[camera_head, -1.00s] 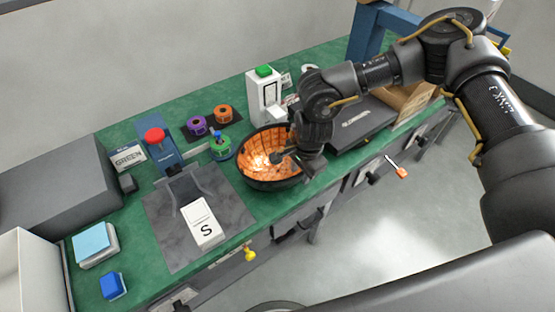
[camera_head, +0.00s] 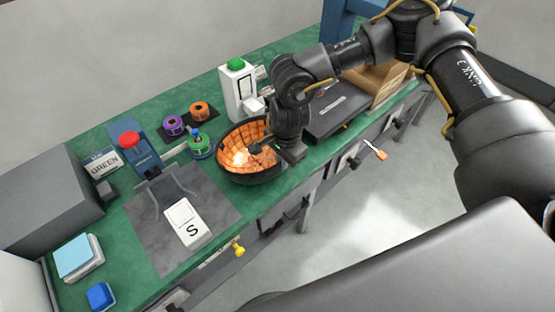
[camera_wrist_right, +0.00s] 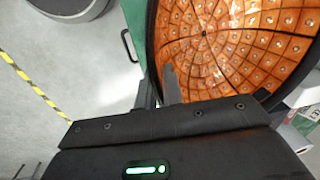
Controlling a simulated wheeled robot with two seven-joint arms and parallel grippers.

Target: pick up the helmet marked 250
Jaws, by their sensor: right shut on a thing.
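A dark helmet (camera_head: 247,180) lies upside down near the front edge of the green bench in the head view, its orange, dotted inside facing up. The inside also fills the upper right of the right wrist view (camera_wrist_right: 235,45). No number 250 can be read on it. My right gripper (camera_head: 262,149) is at the helmet's right side, shut on its rim. In the right wrist view the gripper's fingers (camera_wrist_right: 160,88) are on the helmet's edge, one each side of the wall. I cannot tell whether the helmet touches the bench. My left gripper is not in view.
A white box with a green top (camera_head: 238,88) stands behind the helmet. Coloured spools (camera_head: 173,125) and a red-button stand (camera_head: 140,155) are left of it. A dark flat case (camera_head: 335,108) is to the right.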

